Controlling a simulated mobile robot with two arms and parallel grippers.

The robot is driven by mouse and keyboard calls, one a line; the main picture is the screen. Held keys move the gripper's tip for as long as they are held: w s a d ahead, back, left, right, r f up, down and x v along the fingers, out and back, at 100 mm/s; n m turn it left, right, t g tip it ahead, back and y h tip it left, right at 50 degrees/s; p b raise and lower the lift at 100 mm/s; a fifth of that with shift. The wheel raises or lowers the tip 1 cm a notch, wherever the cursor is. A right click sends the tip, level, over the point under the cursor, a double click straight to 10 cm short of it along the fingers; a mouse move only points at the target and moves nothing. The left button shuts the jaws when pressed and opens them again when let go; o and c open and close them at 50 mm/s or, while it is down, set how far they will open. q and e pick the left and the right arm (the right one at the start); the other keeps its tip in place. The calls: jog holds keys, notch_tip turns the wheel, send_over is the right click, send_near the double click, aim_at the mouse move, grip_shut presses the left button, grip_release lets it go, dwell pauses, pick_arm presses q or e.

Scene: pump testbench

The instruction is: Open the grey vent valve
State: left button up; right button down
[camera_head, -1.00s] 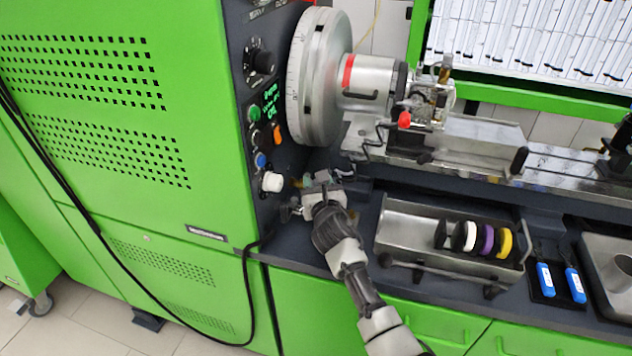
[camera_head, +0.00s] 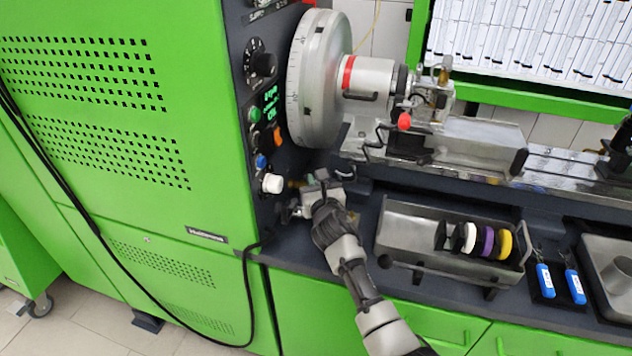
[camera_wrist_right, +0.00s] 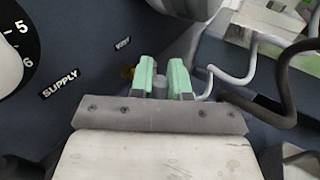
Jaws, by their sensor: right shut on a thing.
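The grey vent valve (camera_wrist_right: 160,86) shows in the right wrist view as a small grey knob on the dark panel, below and right of a small label that seems to read VENT (camera_wrist_right: 122,43). My right gripper (camera_wrist_right: 163,78) has its two green fingertips on either side of this knob and is shut on it. In the head view my right gripper (camera_head: 308,184) is at the lower right of the test bench's control panel, beneath the large disc. There it hides the valve. My left gripper is not in view.
A white knob (camera_head: 272,183) sits just left of the gripper, with a SUPPLY label (camera_wrist_right: 60,83) near the dial in the wrist view. The large metal disc (camera_head: 318,80) is above. A metal tray (camera_head: 405,225) with coloured rings stands to the right. Bent hoses (camera_wrist_right: 235,75) run close by.

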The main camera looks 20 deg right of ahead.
jog(key=shift+d+r+n+y+p, duration=0.4)
jog(key=shift+n+y+p, duration=0.2)
jog(key=shift+y+p, duration=0.5)
jog(key=y, duration=0.1)
jog(key=d+n+y+p, duration=0.1)
jog(key=shift+w+f+n+y, duration=0.2)
jog(key=shift+f+n+y, duration=0.1)
jog(key=shift+f, duration=0.1)
jog(key=c, duration=1.1)
grip_release()
jog(key=shift+s, duration=0.1)
jog(key=s, duration=0.3)
jog(key=s+d, duration=0.1)
jog(key=s, duration=0.6)
jog(key=shift+s+d, duration=0.3)
jog(key=shift+d, duration=0.1)
